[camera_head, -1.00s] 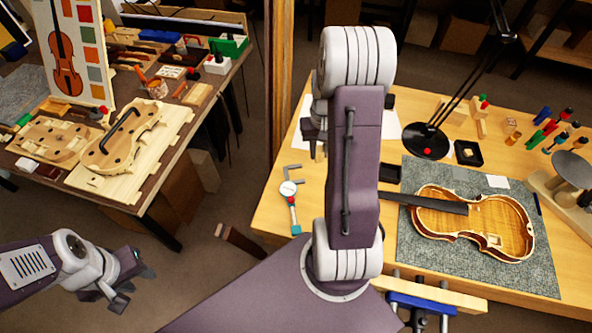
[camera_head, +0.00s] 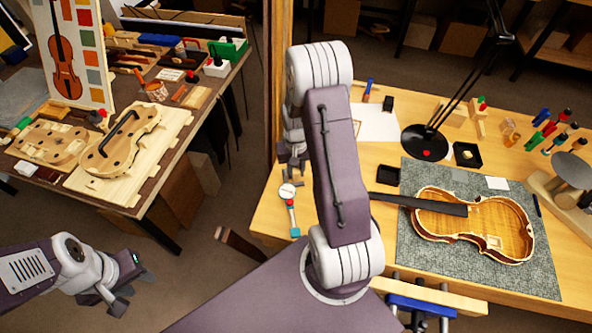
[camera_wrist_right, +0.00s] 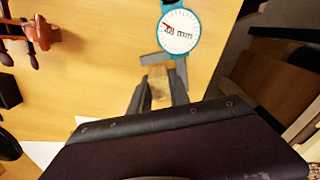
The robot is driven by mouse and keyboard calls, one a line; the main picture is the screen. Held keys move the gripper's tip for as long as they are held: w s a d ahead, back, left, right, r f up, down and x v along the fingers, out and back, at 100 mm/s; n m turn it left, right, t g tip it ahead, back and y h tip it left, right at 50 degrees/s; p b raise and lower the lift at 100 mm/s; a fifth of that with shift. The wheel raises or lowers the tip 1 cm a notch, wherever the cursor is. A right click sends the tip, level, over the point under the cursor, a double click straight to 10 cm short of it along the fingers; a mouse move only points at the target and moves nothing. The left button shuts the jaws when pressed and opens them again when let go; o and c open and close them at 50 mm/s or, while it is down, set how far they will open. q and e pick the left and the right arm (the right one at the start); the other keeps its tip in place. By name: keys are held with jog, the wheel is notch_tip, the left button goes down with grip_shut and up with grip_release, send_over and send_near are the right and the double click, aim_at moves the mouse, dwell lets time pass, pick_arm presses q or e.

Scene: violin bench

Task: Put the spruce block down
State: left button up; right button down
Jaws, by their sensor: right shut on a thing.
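The spruce block (camera_wrist_right: 158,86) is a small pale wooden piece between the fingertips of my right gripper (camera_wrist_right: 160,98), which is shut on it. In the right wrist view it is close to the grey jaws of a dial caliper (camera_wrist_right: 178,32); I cannot tell whether they touch, or whether the block rests on the bench. In the head view my right gripper (camera_head: 291,168) is over the bench's left side, just above the caliper dial (camera_head: 287,191), and the block cannot be made out there. My left gripper (camera_head: 128,292) hangs empty over the floor with its fingers apart.
The right bench (camera_head: 264,212) carries a violin body (camera_head: 470,224) on a grey mat (camera_head: 420,260), white paper (camera_head: 376,124), a black lamp base (camera_head: 424,143) and small trays. Bare wood surrounds the caliper. A floor gap separates it from the left table (camera_head: 172,158).

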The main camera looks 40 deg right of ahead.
jog(key=shift+f, duration=0.2)
jog(key=c, duration=1.2)
grip_release()
jog(key=shift+c, duration=0.2)
